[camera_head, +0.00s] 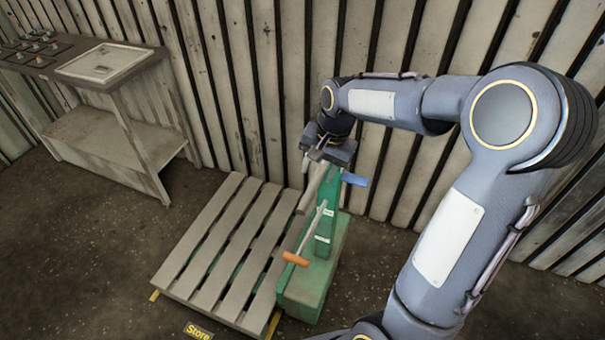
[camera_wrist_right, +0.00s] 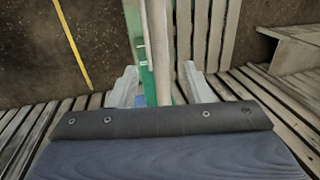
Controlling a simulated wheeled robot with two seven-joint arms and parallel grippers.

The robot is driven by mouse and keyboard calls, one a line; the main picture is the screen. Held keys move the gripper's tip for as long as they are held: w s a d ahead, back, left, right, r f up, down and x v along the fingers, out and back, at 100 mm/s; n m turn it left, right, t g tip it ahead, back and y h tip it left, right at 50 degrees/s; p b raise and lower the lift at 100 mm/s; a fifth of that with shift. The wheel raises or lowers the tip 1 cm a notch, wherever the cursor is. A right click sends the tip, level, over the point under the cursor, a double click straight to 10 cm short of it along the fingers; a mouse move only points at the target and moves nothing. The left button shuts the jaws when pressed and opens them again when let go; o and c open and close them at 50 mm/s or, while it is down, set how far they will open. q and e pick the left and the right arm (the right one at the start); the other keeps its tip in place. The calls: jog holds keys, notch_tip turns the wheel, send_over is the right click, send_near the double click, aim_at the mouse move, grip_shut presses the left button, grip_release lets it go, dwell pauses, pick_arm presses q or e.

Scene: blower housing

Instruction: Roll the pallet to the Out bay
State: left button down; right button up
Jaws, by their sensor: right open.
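The pallet (camera_head: 222,252), made of pale grey wooden slats, lies at lower centre in the head view. Its slats also show in the right wrist view (camera_wrist_right: 200,30). A green wheeled-looking unit (camera_head: 312,285) stands against its right side, with an upright post, a grey bar (camera_head: 313,188), an orange-ended lever (camera_head: 296,258) and a blue tab (camera_head: 355,179). My right gripper (camera_head: 316,160) is open at the top of the grey bar. In the right wrist view my right gripper (camera_wrist_right: 160,70) has its fingers on either side of the bar (camera_wrist_right: 160,45); contact is unclear. My left gripper is out of view.
A yellow "Store" floor label (camera_head: 198,332) and yellow floor marks lie by the pallet's near edge. A ribbed wall (camera_head: 260,90) runs close behind. The dark floor at lower left is clear.

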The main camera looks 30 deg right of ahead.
aim_at(313, 187)
jog(key=f, duration=0.4)
jog(key=w+f, duration=0.1)
jog(key=f, duration=0.1)
jog(key=shift+a+f, duration=0.2)
jog(key=shift+a, duration=0.2)
grip_shut()
